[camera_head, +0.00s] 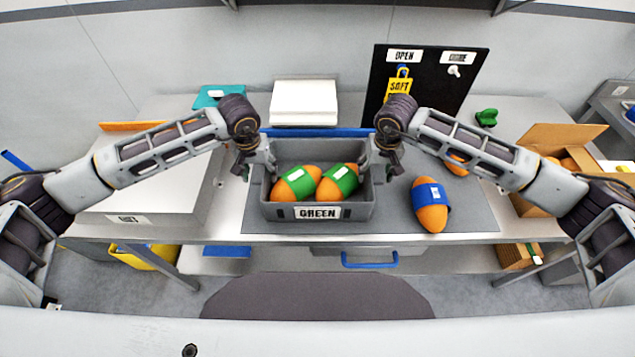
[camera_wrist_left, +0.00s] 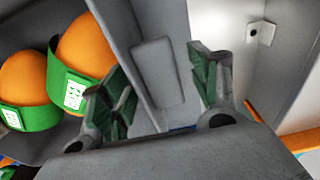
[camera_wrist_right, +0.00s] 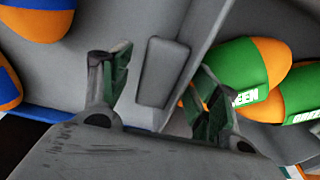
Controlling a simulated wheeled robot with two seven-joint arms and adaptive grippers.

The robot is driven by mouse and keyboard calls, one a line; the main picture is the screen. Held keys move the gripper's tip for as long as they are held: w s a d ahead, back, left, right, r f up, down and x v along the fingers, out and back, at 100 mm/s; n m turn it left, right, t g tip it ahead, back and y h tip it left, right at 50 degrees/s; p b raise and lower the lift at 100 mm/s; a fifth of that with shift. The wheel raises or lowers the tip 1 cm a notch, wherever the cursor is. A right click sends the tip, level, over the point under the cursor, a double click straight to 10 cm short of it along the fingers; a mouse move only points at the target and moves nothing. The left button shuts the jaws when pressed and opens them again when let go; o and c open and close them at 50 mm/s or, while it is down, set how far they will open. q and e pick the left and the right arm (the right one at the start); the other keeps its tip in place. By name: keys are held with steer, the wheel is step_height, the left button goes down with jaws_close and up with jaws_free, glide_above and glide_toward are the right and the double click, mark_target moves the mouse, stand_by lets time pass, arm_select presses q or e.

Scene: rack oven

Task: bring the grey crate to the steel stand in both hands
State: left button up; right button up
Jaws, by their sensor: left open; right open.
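The grey crate (camera_head: 355,212), labelled GREEN, stands on a dark grey mat in the middle of the table. It holds orange loaf-like items with green bands (camera_head: 297,184). My left gripper (camera_head: 258,163) is open at the crate's left wall. In the left wrist view its fingers (camera_wrist_left: 160,90) stand on either side of the wall (camera_wrist_left: 158,72). My right gripper (camera_head: 378,160) is open at the right wall, and in the right wrist view its fingers (camera_wrist_right: 162,88) straddle that wall (camera_wrist_right: 165,72). Contact cannot be told. I cannot identify the steel stand.
An orange item with a blue band (camera_head: 430,206) lies on the mat (camera_head: 470,215) right of the crate. A black sign board (camera_head: 432,75) and a white stack (camera_head: 304,100) stand behind. A white box (camera_head: 150,195) is at left, a cardboard box (camera_head: 545,140) at right.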

arm_select(q)
jaws_close()
arm_select(e)
jaws_close()
arm_select(q)
steer(key=shift+w+r, duration=0.1)
steer(key=shift+r, duration=0.15)
arm_select(e)
steer(key=shift+w+r, duration=0.15)
steer(key=shift+r, duration=0.1)
